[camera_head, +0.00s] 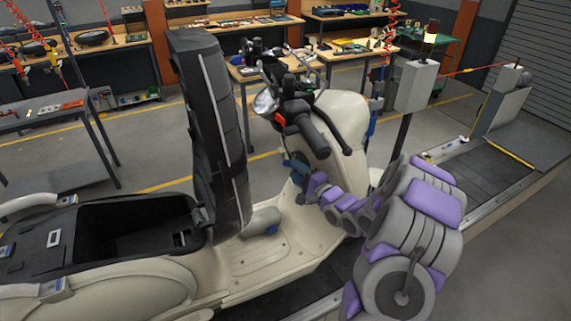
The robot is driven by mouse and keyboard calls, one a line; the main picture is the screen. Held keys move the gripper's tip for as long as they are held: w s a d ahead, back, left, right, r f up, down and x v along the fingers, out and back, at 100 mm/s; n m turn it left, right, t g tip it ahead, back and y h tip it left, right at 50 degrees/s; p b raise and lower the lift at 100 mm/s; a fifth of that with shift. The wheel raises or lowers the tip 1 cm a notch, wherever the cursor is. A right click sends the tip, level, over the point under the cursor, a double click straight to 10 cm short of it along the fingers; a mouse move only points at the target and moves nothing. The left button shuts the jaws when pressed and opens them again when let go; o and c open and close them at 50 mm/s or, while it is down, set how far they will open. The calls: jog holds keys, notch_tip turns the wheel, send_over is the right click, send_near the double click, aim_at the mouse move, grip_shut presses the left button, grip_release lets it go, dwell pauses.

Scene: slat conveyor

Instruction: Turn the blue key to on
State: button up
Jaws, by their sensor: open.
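A cream scooter (340,118) stands on the slat conveyor, its seat (212,130) raised upright and its storage bin open. My purple and grey arm comes in from the lower right and reaches to the inner side of the scooter's front panel, below the handlebar (303,112). My gripper (293,165) is small in the view, at the panel, and open. A bluish patch shows at the gripper; I cannot tell whether it is the blue key or part of the gripper. The key and its lock are not clearly visible, and contact cannot be told.
The raised seat stands close to the left of my gripper. A grey object with a blue end (262,222) lies on the footboard (262,262). A grey control box (415,86) on a post stands behind the scooter. Workbenches (290,65) line the back.

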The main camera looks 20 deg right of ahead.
aim_at(286, 162)
jog(key=x, duration=0.6)
jog(key=shift+w+a+f, duration=0.15)
jog(key=shift+a+f, duration=0.05)
jog(key=shift+a, duration=0.15)
jog(key=shift+s+r, duration=0.3)
jog(key=shift+s, duration=0.1)
jog(key=shift+d, duration=0.15)
jog(key=shift+w+d+f, duration=0.15)
jog(key=shift+d+f, duration=0.05)
jog(key=shift+d, duration=0.2)
jog(key=shift+c, duration=2)
jog(key=shift+a, duration=0.4)
grip_shut()
jog(key=shift+d+p, duration=0.5)
jog(key=shift+p, duration=0.2)
